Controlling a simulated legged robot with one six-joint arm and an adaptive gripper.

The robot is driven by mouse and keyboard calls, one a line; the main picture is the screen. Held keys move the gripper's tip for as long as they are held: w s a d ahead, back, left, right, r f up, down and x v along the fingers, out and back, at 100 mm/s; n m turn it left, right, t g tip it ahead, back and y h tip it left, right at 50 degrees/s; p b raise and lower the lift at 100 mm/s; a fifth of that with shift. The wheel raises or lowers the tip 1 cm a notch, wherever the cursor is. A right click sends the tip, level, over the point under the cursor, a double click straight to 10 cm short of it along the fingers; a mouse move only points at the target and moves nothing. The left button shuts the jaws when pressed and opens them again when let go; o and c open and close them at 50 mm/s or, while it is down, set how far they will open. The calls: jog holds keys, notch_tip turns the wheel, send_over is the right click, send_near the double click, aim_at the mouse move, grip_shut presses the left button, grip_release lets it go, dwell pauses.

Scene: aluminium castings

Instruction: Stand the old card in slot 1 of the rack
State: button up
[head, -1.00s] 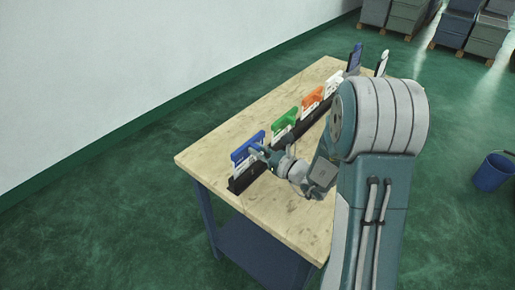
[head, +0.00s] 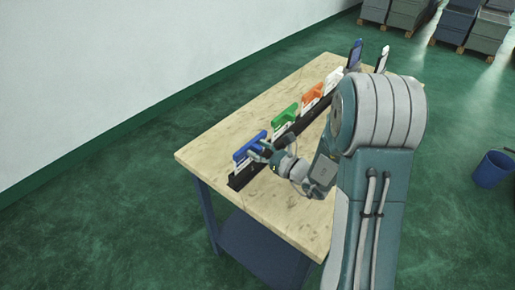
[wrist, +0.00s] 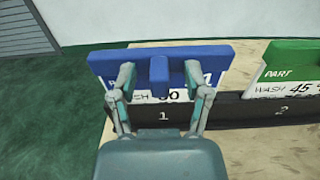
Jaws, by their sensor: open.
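A card with a blue top (wrist: 220,53) and a white face marked "WASH" stands upright at slot 1 of the black rack (wrist: 240,112) in the wrist view. The slot's number 1 shows below it. It is the nearest card (head: 243,152) in the head view. I cannot tell from its face whether it is the old card. My gripper (wrist: 160,74) is open in front of it, one finger on each side of its blue middle tab, with gaps to the tab. The gripper (head: 264,150) hides part of the card's face.
A green-topped card (wrist: 288,58) stands at slot 2. An orange-topped card (head: 312,91) and a white-topped card (head: 333,78) stand farther along. A dark blue upright item (head: 355,53) and a white one (head: 382,58) are at the table's far end. The wooden table (head: 285,215) is clear in front.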

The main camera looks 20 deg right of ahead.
jog(key=v, duration=1.1)
jog(key=shift+s+d, duration=0.15)
jog(key=shift+s, duration=0.05)
jog(key=s+a+r+n+g, duration=0.5)
jog(key=s+a+n+g, duration=0.7)
jog(key=n, duration=0.4)
jog(key=s+d+r+n+t+h, duration=0.3)
jog(key=r+n+h, duration=0.4)
jog(key=n+h, duration=0.3)
jog(key=s+d+n, duration=0.1)
jog(key=s+n, duration=0.1)
jog(key=shift+s+d+r+n+h, duration=0.15)
jog(key=shift+s+d+n+h, duration=0.15)
jog(key=shift+s+d+n, duration=0.1)
